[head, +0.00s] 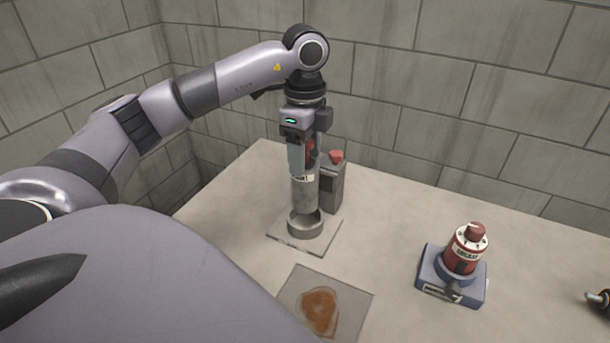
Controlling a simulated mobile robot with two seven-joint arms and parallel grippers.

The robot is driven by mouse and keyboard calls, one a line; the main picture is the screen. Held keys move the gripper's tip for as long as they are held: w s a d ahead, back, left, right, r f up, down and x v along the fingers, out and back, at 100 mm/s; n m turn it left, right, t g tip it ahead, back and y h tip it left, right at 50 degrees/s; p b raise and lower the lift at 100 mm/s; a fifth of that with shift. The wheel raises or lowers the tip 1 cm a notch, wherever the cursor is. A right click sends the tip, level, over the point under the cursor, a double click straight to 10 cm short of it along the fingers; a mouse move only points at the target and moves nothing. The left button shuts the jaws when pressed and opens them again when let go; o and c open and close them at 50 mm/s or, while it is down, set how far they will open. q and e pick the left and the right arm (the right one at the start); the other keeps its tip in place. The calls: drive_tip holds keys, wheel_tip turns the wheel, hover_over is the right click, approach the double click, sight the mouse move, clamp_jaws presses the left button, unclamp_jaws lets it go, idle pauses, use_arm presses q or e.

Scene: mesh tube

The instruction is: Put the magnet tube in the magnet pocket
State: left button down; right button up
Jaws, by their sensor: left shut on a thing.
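My left gripper (305,152) points straight down and is shut on a grey tube. The tube (304,190) is upright, with a pale label and some red at its upper part between the fingers. Its lower end overlaps the mouth of a round grey cup (305,230), which looks like the magnet pocket and is fixed on a square plate (281,234). I cannot tell whether the tube's end is just above the rim or slightly inside. Part of the cup's dark inside shows in front of the tube. My right gripper is not clearly in view.
A dark grey box with a red knob (332,188) stands close behind and right of the tube. A red canister (466,250) sits on a blue-grey base at right. A flat plate with a brown stain (320,311) lies in front. A dark object (599,299) shows at the right edge.

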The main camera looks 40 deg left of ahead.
sight(305, 179)
use_arm(q)
drive_tip(key=shift+f, duration=3.1)
drive_tip(key=shift+f, duration=0.15)
drive_tip(key=shift+c, duration=1.5)
unclamp_jaws()
wheel_tip(305, 179, up, 12)
drive_tip(key=shift+r, duration=0.25)
